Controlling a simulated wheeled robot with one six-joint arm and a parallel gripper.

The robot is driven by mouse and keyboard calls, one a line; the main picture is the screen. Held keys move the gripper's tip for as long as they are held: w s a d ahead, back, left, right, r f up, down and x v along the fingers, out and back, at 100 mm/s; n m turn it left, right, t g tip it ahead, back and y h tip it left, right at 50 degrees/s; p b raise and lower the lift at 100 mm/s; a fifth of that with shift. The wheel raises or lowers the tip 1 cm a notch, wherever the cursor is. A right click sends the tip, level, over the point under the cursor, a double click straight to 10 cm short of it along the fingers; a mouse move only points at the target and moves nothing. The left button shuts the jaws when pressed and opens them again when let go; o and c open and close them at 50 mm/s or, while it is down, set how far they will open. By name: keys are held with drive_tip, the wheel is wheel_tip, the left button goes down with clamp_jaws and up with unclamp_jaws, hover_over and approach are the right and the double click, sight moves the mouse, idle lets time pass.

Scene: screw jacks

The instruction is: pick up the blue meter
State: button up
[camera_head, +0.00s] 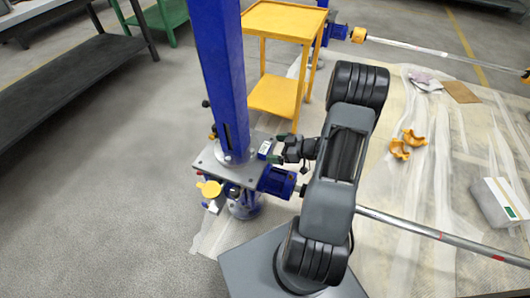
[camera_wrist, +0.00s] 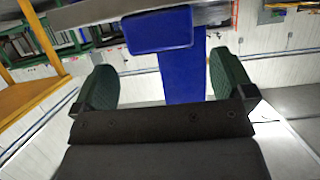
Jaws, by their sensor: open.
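The blue meter (camera_head: 265,148) is a small blue block with a pale face. It sits at the right edge of the grey metal plate (camera_head: 211,164) of the screw jack, beside the tall blue column (camera_head: 221,75). My gripper (camera_head: 279,150) is open and just right of the meter, its fingers pointing left towards it. In the wrist view, the meter (camera_wrist: 158,30) shows beyond and between the green fingertips of my gripper (camera_wrist: 163,75), in front of the blue column. Nothing is between the fingers.
A blue motor (camera_head: 277,182) sits below the plate, near my arm. A yellow cart (camera_head: 283,22) stands behind. A long metal shaft (camera_head: 430,231) runs right over plastic sheeting. Orange parts (camera_head: 407,143) and a white box (camera_head: 500,203) lie at right. Floor is clear at left.

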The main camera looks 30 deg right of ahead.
sight(266, 148)
drive_tip(key=b+x, duration=0.2)
drive_tip(key=x, duration=0.2)
drive_tip(key=shift+s+f, duration=0.1)
drive_tip(key=shift+f, duration=0.1)
drive_tip(key=shift+w+a+f, duration=0.15)
drive_tip(key=shift+w+a, duration=0.25)
drive_tip(key=shift+w, duration=0.1)
drive_tip(key=c, duration=1)
drive_tip(key=shift+c, duration=0.5)
